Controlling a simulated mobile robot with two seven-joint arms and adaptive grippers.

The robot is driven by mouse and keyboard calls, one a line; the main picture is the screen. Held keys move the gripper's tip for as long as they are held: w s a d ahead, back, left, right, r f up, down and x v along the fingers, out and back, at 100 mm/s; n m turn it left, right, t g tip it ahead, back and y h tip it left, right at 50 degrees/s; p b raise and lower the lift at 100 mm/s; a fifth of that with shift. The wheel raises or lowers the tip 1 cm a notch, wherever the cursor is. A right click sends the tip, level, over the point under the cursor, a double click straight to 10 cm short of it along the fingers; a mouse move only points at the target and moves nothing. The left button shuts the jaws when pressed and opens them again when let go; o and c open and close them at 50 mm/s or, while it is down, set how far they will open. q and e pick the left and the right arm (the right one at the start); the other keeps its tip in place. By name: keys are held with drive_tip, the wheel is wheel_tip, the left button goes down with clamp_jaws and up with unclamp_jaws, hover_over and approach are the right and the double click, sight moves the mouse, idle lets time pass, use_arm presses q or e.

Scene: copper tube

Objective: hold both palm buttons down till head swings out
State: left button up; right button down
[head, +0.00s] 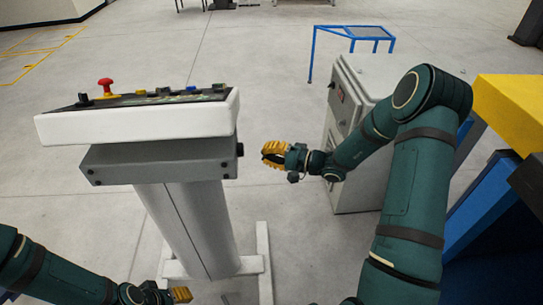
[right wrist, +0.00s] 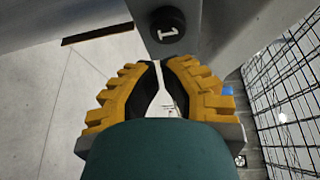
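The control console stands at left centre in the head view, with a grey box (head: 150,163) under its white panel. One black palm button (head: 240,149) sits on the box's right side. The right wrist view shows a round black button marked "1" (right wrist: 168,25) just ahead of the fingertips. My right gripper (head: 268,154) is right of this button, apart from it. Its yellow fingers (right wrist: 160,64) are almost together at the tips, with nothing between them. My left gripper (head: 184,295) shows only partly at the bottom, below the console. The other palm button and the swinging head are not visible.
The panel carries a red mushroom knob (head: 105,84) and several small controls. A grey cabinet (head: 345,100) stands behind my right arm. A blue frame stand (head: 352,34) is farther back. Blue and yellow machinery (head: 510,105) is at the right. Open floor lies behind the console.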

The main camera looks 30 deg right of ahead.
sight(241, 150)
use_arm(q)
drive_tip(key=shift+w+r+p, duration=0.15)
drive_tip(key=shift+r+p, duration=0.15)
drive_tip(key=shift+p, duration=0.15)
use_arm(e)
drive_tip(key=shift+t, duration=0.6)
drive_tip(key=x, duration=0.4)
drive_tip(key=shift+a+r, duration=0.4)
drive_tip(key=shift+a, duration=0.1)
use_arm(q)
drive_tip(key=shift+f, duration=0.15)
use_arm(e)
drive_tip(key=shift+a, duration=0.25)
